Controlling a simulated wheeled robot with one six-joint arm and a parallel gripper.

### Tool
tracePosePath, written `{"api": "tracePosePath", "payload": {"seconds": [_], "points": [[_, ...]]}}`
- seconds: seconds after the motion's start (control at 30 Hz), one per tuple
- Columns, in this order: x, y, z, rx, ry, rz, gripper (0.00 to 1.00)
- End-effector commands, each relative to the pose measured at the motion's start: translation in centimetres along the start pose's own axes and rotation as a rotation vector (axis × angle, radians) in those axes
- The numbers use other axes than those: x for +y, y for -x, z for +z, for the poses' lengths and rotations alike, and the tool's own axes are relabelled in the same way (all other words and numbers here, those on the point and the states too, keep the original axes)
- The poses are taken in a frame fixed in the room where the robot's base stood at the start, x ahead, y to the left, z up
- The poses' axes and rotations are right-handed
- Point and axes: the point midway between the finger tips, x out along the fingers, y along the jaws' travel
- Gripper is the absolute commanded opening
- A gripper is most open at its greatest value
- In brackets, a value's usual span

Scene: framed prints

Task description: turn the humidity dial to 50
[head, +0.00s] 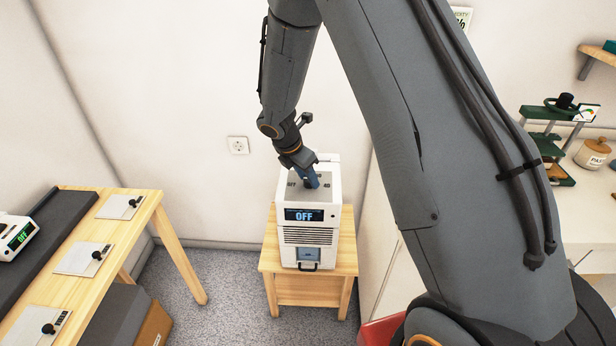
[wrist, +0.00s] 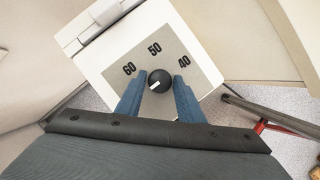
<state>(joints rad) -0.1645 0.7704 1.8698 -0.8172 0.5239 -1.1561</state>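The humidity dial (wrist: 159,81) is a round black knob on a grey plate on top of a white box-shaped humidifier (head: 309,236). Its white mark points down-left in the wrist view, away from the printed 60, 50 and 40. The 50 (wrist: 155,48) is straight above the knob there. The front display (head: 304,215) reads OFF. My gripper (wrist: 160,78) points down over the plate, its blue fingers on either side of the knob, with a slim gap seeming to show on each side. In the head view my gripper (head: 311,182) hides the knob.
The humidifier stands on a small wooden table (head: 345,258). At left is a wooden bench (head: 150,200) with several plates bearing black knobs and another OFF display (head: 20,237). A white counter with a jar (head: 593,154) is at right. A wall socket (head: 238,145) is behind.

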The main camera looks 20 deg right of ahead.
Motion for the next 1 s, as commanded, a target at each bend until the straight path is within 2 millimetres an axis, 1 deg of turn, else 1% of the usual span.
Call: {"api": "tracePosePath", "payload": {"seconds": [0.03,0.13,0.17,0.37,0.57,0.77,1.0], "points": [[0.0,0.01,-0.01,0.0,0.0,0.0,0.25],[0.0,0.02,-0.02,0.0,0.0,0.0,0.08],[0.0,0.02,-0.02,0.0,0.0,0.0,0.07],[0.03,0.02,-0.04,0.0,-0.012,-0.005,0.07],[0.1,-0.02,-0.07,0.0,-0.077,-0.032,0.07],[0.23,-0.07,-0.05,0.0,-0.209,-0.088,0.07],[0.43,-0.15,0.01,0.0,-0.417,-0.173,0.07]]}}
